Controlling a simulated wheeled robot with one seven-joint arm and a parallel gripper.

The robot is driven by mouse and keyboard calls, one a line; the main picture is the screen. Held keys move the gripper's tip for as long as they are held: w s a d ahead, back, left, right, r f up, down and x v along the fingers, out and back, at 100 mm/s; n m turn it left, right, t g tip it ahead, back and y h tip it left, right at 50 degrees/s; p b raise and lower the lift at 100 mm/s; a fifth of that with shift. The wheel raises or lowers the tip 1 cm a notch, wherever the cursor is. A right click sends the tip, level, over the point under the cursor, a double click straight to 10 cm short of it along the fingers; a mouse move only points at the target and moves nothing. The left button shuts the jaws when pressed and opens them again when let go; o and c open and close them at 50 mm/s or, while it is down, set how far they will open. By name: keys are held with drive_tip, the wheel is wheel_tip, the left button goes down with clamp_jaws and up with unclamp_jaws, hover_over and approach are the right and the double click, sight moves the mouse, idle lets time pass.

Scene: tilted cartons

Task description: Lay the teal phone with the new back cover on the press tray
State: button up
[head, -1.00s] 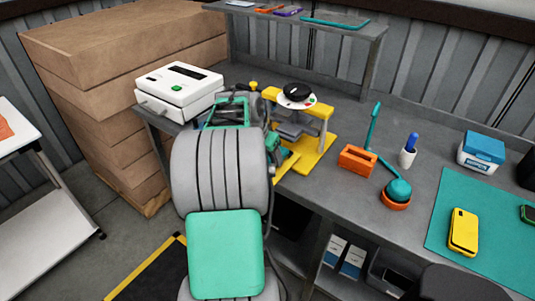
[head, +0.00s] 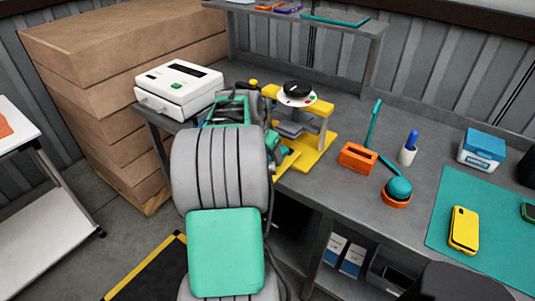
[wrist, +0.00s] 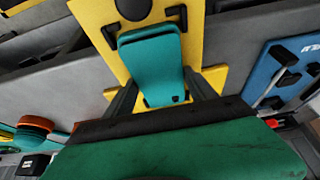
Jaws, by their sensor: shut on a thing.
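The teal phone (wrist: 152,65) is between the two dark fingers of my gripper (wrist: 162,95) in the wrist view. My gripper is shut on it. The phone is over the yellow base of the press (wrist: 90,20), close to black corner stops (wrist: 108,35). I cannot tell whether it touches the base. In the head view the yellow press (head: 325,107), with a white and black round top, stands on the bench. My arm hides the phone and fingers there, and the tray surface is mostly covered.
An orange holder (head: 357,157), a teal ball on an orange ring (head: 397,192) and a pen cup (head: 407,154) stand right of the press. A white machine (head: 180,88) is to its left. A yellow phone (head: 463,230) lies on the teal mat (head: 490,256).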

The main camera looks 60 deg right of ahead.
drive_tip(key=o, duration=1.7)
drive_tip(key=shift+c, duration=0.2)
drive_tip(key=v, duration=0.7)
drive_tip(key=shift+a+r+b, duration=0.2)
drive_tip(key=shift+r+b, duration=0.1)
drive_tip(key=shift+r, duration=0.05)
